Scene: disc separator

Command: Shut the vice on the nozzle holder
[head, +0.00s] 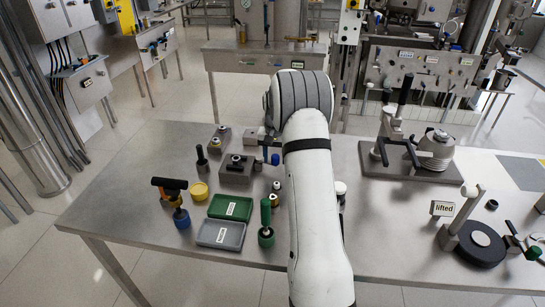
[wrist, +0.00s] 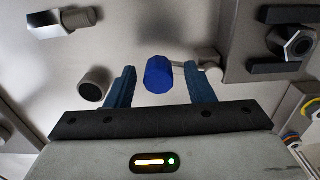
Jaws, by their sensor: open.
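In the wrist view my gripper (wrist: 163,82) is open, with its two blue fingers apart. A blue knob (wrist: 159,74) lies between them, with a visible gap on either side. A short grey rod and a rounded metal part (wrist: 205,62) show beside the right finger. The nozzle holder (wrist: 293,42), a metal hex piece with a dark bore, sits at upper right between two dark vice jaws (wrist: 280,67).
Green (head: 230,207) and grey (head: 221,234) trays lie nearer on the steel table (head: 160,255). A black-handled tool (head: 170,187), a yellow cup (head: 199,191) and a green-handled tool (head: 266,220) stand close by. A press-like device (head: 436,150) and a "lifted" sign (head: 442,208) are at right.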

